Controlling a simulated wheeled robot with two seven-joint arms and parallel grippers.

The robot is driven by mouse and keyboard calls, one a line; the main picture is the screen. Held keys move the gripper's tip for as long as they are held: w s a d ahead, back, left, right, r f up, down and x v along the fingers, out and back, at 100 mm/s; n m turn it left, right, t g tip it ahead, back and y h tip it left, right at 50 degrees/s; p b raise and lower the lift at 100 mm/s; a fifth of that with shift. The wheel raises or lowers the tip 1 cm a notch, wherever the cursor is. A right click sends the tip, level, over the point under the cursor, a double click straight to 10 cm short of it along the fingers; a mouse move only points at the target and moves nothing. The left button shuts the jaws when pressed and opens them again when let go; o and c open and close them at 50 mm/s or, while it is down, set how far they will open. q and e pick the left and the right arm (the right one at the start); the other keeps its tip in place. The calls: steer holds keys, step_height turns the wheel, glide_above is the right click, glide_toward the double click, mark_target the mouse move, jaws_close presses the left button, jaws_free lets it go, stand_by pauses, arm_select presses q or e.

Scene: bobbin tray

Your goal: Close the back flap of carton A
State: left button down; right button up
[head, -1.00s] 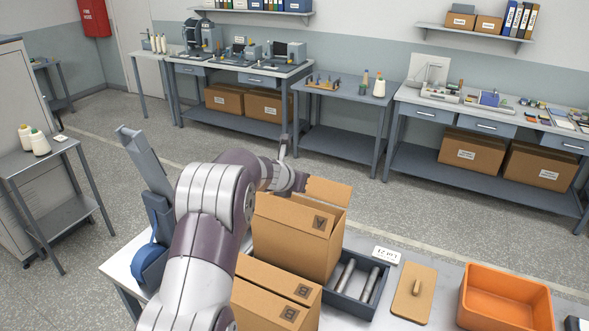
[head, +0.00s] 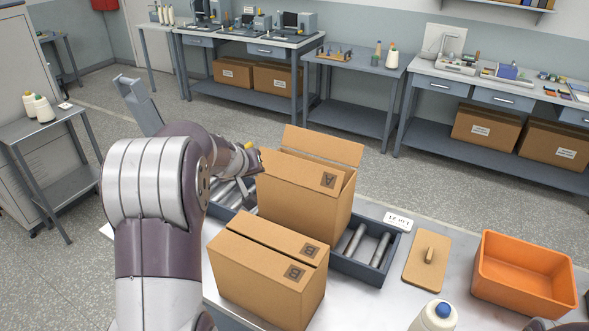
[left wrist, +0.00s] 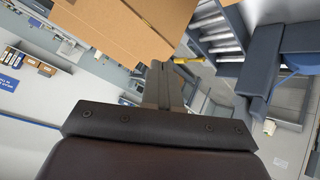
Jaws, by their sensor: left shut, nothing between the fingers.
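Carton A (head: 300,208) is a brown box marked A, standing on the dark roller track. Its back flap (head: 323,146) stands up from the far top edge, leaning back. My right gripper is out of view.
Carton B (head: 262,275) stands on the table in front of carton A, its top closed. Rollers (head: 367,245) show on both sides of carton A. A tan board with a handle (head: 427,262), an orange bin (head: 522,278) and a thread cone (head: 434,318) are at the right.

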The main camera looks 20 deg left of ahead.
arm_select(q)
steer(key=w+d+r+n+t+h, duration=0.2)
steer(key=d+n, duration=0.2)
steer(key=n, duration=0.6)
steer(key=p, duration=0.6)
glide_toward(300, 161)
steer(key=x, duration=0.6)
steer(key=shift+a, duration=0.1)
steer(key=shift+w+f, duration=0.25)
steer(key=shift+f, duration=0.05)
